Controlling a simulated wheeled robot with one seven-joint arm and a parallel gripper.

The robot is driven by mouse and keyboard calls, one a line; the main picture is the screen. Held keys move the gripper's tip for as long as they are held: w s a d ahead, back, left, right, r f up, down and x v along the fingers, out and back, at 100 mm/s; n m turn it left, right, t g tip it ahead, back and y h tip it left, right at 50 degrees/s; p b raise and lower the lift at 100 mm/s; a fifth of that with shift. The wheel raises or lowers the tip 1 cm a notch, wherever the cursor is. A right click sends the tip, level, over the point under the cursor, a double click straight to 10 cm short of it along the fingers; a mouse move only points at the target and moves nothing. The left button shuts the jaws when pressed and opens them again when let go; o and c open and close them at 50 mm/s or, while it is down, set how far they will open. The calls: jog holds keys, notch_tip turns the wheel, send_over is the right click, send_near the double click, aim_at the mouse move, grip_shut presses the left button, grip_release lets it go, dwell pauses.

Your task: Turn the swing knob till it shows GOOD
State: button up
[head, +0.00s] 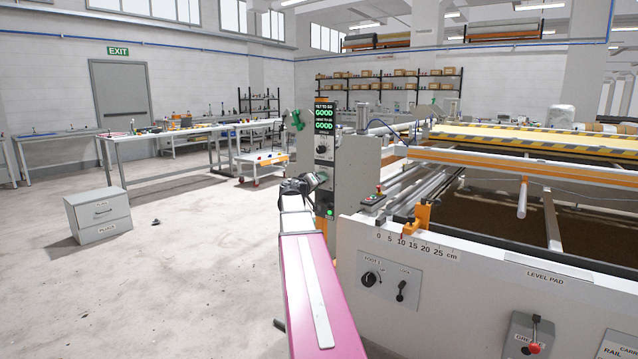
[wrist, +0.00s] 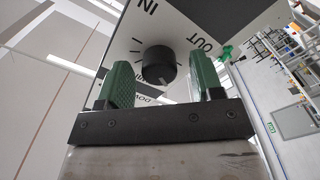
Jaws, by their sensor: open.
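The grey control post (head: 342,188) stands ahead. Its display (head: 324,116) shows green GOOD on both lines; the small headings are hard to read. A black knob (head: 321,150) shows below the display. My gripper (head: 318,180) is in front of the post, lower down, and covers part of its face. In the wrist view, a black round knob (wrist: 158,65) with tick marks and IN and OUT labels sits between my open green fingers (wrist: 163,80). Gaps show on both sides of the knob; the fingers appear clear of it. A partly hidden DOWN label lies below the knob.
A green lit button (head: 329,212) sits low on the post. The quilting machine (head: 480,265) with rails and a scale fills the right. A grey drawer cabinet (head: 98,214) stands at left. Workbenches (head: 190,138) line the back.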

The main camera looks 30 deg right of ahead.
jog(key=v, duration=1)
jog(key=shift+s+f, duration=0.1)
jog(key=shift+f, duration=0.05)
jog(key=s+a+f+g+y, duration=0.1)
jog(key=s+a+f+y, duration=0.1)
jog(key=a+f, duration=0.35)
jog(key=s+a+f+g+y, duration=0.1)
jog(key=a+f+y, duration=0.15)
jog(key=f, duration=0.65)
jog(key=s+a+f+n+g+y, duration=0.1)
jog(key=s+a+f+y, duration=0.3)
jog(key=s+a+f, duration=0.2)
jog(key=s+a+f+n+g+y, duration=0.2)
jog(key=s+a+f+y, duration=0.2)
jog(key=a+f, duration=0.7)
jog(key=s+a+f+n+g+y, duration=0.1)
jog(key=s+a+f+y, duration=0.3)
jog(key=s+a+f, duration=0.3)
jog(key=a+f, duration=0.1)
jog(key=a, duration=0.1)
jog(key=shift+s+a+f+g, duration=0.25)
jog(key=shift+s+g, duration=0.05)
jog(key=shift+g, duration=0.1)
